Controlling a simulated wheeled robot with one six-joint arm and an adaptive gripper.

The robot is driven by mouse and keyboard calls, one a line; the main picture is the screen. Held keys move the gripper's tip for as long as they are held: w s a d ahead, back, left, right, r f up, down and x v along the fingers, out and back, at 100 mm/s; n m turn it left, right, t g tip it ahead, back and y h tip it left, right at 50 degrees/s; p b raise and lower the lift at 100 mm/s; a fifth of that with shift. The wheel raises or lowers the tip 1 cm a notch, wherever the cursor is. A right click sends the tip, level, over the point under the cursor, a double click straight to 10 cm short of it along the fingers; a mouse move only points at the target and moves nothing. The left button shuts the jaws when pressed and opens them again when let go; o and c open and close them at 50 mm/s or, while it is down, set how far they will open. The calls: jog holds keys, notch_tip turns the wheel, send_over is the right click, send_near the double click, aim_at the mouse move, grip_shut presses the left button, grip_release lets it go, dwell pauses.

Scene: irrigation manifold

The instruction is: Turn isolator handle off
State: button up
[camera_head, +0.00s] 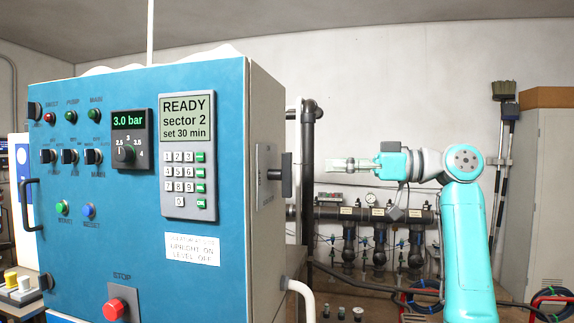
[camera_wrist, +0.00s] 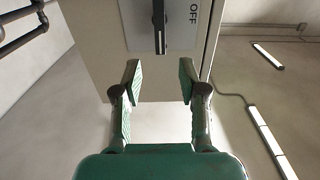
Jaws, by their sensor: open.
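The isolator handle (camera_head: 287,175) is a dark upright bar on a grey plate (camera_head: 266,178) on the right side of the blue cabinet. In the wrist view the handle (camera_wrist: 159,28) shows at the top, with the word OFF (camera_wrist: 193,13) on the plate to its right. My gripper (camera_head: 332,165) is to the right of the handle, pointing at it, with a gap between. In the wrist view my gripper (camera_wrist: 159,80) is open and empty, its fingers apart on either side of the handle's line. The handle's upper end in that view is cut off.
The cabinet front (camera_head: 90,220) carries a keypad, switches and a red stop button (camera_head: 116,309). A label (camera_head: 192,249) reads upright on, level off. A dark vertical pipe (camera_head: 307,160) and a pipe manifold (camera_head: 375,214) stand behind. A pale pipe (camera_head: 301,290) is below the handle.

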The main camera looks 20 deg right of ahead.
send_over(287, 197)
jog(key=shift+w+d, duration=0.1)
jog(key=shift+w, duration=0.3)
jog(key=shift+c, duration=0.3)
grip_shut()
